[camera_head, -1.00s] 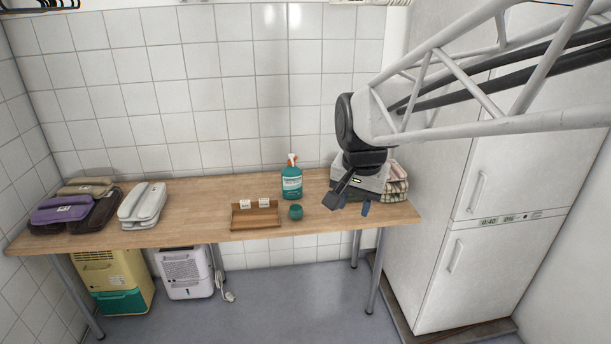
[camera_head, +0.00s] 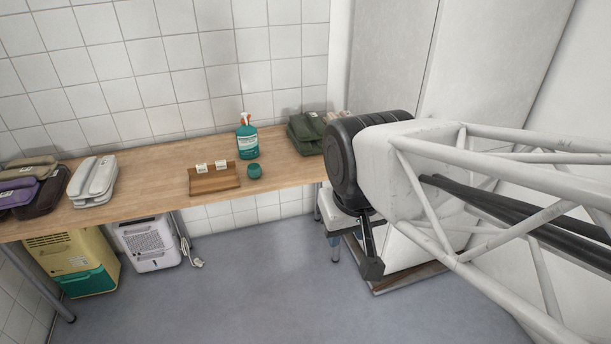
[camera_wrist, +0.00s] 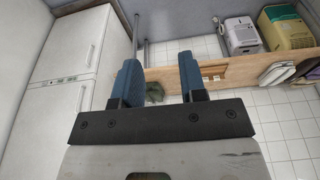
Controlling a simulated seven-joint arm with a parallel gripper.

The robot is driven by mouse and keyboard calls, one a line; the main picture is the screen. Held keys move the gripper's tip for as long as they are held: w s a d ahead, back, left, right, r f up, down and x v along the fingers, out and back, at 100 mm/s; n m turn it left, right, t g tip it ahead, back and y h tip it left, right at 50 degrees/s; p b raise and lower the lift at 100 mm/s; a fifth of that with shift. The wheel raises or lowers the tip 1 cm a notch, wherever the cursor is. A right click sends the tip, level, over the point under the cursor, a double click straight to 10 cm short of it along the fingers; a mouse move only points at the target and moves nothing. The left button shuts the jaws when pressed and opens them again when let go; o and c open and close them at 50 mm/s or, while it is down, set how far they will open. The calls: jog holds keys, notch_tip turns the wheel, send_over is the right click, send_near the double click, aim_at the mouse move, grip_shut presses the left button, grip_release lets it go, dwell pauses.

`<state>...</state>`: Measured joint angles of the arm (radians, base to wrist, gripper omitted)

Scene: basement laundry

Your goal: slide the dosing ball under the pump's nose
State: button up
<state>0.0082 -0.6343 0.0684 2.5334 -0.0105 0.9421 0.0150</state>
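The teal dosing ball (camera_head: 254,170) sits on the wooden table, just right of the small wooden tray. The teal pump bottle (camera_head: 247,144) stands upright behind it, with a white and orange head; which way its nose points is too small to tell. My gripper (camera_head: 372,266) hangs in front of the table's right end, well to the right of the ball and apart from it. In the wrist view its two blue fingers (camera_wrist: 158,84) are spread, with nothing held. A dark greenish shape shows beyond them; I cannot tell what it is.
The wooden tray (camera_head: 214,188) holds two white labels. Green folded cloth (camera_head: 306,134) lies at the table's right end. White (camera_head: 94,180) and purple cases lie at the left. A white fridge (camera_wrist: 83,60) stands beside the table. The table front around the ball is clear.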

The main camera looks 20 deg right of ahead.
jog(key=shift+w, duration=0.2)
jog(key=c, duration=0.5)
jog(key=shift+w+a+m, duration=0.1)
jog(key=shift+w+m, duration=0.2)
jog(key=shift+w, duration=0.05)
grip_shut()
jog(key=w+a+f+m+t+y, duration=0.15)
jog(key=w+m, duration=0.35)
jog(key=w, duration=0.5)
jog(key=w+a+f+m+t, duration=0.15)
jog(key=w+m, duration=0.35)
jog(key=w, duration=0.5)
jog(key=w+a+f+m+y, duration=0.1)
jog(key=w+a+f+m, duration=0.3)
jog(key=w, duration=0.6)
jog(key=w+f+m+t+h, duration=0.2)
jog(key=w+f+m+t, duration=0.1)
jog(key=w+f+m, duration=1.7)
jog(key=shift+w+a+f+m, duration=0.35)
jog(key=shift+w+m, duration=0.35)
jog(key=shift+w, duration=1.4)
jog(key=shift+h, duration=0.25)
